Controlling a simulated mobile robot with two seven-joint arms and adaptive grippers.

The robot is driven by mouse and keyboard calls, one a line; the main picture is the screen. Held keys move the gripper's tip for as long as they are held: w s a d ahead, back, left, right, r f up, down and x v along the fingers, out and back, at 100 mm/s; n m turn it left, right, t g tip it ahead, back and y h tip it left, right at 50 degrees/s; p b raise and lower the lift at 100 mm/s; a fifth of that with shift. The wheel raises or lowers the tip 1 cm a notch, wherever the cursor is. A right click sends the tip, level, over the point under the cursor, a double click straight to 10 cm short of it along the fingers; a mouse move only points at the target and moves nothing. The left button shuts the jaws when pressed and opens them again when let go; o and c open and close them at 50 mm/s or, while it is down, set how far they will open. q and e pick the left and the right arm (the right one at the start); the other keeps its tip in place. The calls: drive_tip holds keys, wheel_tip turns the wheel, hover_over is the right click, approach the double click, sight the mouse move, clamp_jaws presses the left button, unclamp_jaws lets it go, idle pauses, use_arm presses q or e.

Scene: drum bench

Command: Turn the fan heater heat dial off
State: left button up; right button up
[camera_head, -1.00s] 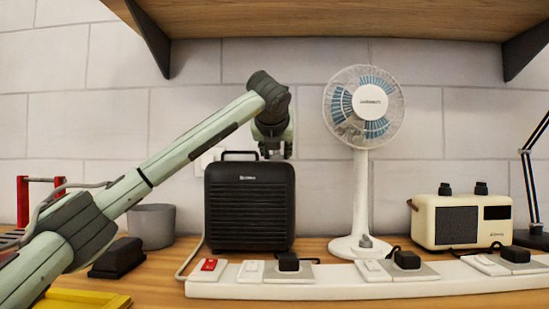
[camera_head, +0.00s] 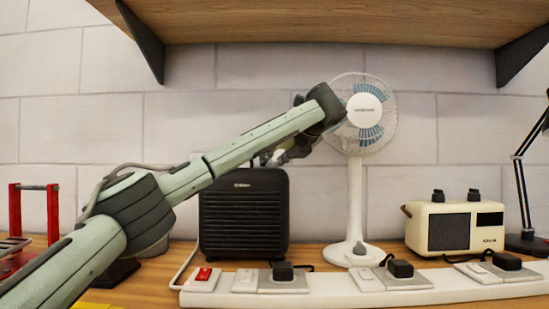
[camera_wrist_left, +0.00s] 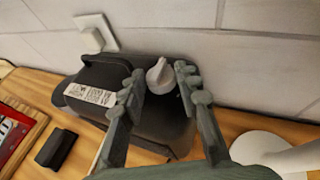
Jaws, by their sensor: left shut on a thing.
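The black fan heater (camera_head: 243,215) stands on the bench against the tiled wall, left of centre in the head view. It also shows from above in the left wrist view (camera_wrist_left: 165,125). Its light grey heat dial (camera_wrist_left: 160,76) sits on top, between the fingers of my left gripper (camera_wrist_left: 160,82). That gripper is shut on the dial. My right gripper is not in view.
A white desk fan (camera_head: 356,205) stands right of the heater, with a cream radio (camera_head: 452,228) further right. A white power strip (camera_head: 340,291) runs along the front. A wooden shelf (camera_head: 330,22) hangs overhead. A white label (camera_wrist_left: 92,95) lies on the heater's top.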

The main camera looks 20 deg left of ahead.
use_arm(q)
drive_tip(key=o, duration=0.9)
drive_tip(key=shift+a, duration=0.1)
drive_tip(key=shift+c, duration=0.2)
drive_tip(key=v, duration=1.2)
